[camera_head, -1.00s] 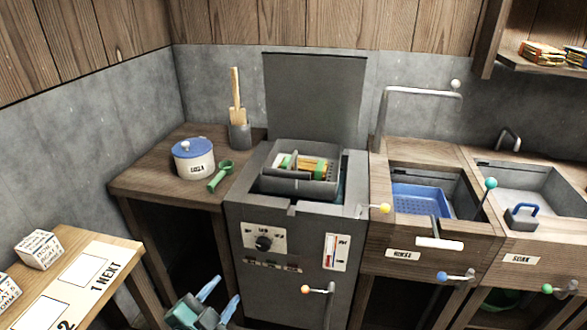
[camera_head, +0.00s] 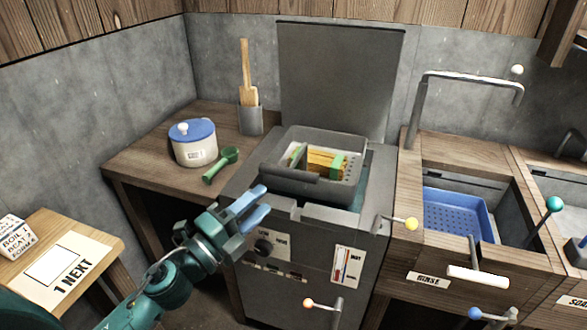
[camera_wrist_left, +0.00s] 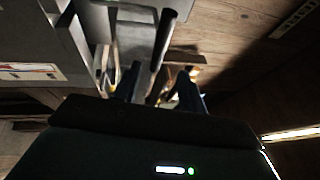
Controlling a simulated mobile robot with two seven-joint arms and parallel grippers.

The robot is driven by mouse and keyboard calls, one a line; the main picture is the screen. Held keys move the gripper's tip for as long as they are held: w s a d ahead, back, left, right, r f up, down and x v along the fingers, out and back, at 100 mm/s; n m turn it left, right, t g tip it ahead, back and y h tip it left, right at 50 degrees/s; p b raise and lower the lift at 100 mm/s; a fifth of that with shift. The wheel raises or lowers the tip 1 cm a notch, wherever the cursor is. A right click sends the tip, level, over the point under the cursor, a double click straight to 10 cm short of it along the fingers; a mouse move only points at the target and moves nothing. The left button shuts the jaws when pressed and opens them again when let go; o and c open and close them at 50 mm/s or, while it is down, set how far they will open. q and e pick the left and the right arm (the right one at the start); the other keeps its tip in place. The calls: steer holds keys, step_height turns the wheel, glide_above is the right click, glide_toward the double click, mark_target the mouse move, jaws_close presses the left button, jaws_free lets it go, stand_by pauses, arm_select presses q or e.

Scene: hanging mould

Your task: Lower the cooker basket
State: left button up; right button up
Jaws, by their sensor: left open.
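The cooker basket (camera_head: 315,191) is a grey box with a dark bar along its front. It sits high in the top of the grey cooker (camera_head: 305,265), and it holds yellow sticks between green end pieces. A strip of teal shows in the cooker beside the basket's right side. My left gripper (camera_head: 262,202), with blue fingers, is open and empty in front of the cooker's left front edge, apart from the basket in the picture. Its two dark fingers also show in the left wrist view (camera_wrist_left: 161,88). My right gripper is not in view.
The cooker's lid (camera_head: 338,80) stands upright behind. On the left counter are a blue-lidded pot (camera_head: 193,145), a green scoop (camera_head: 221,165) and a utensil holder (camera_head: 250,119).

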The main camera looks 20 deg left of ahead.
mark_target(292, 174)
arm_select(q)
steer(key=p+x, duration=0.2)
steer(key=x, duration=0.8)
steer(key=shift+w, duration=0.1)
steer(key=shift+c, duration=0.4)
jaws_close()
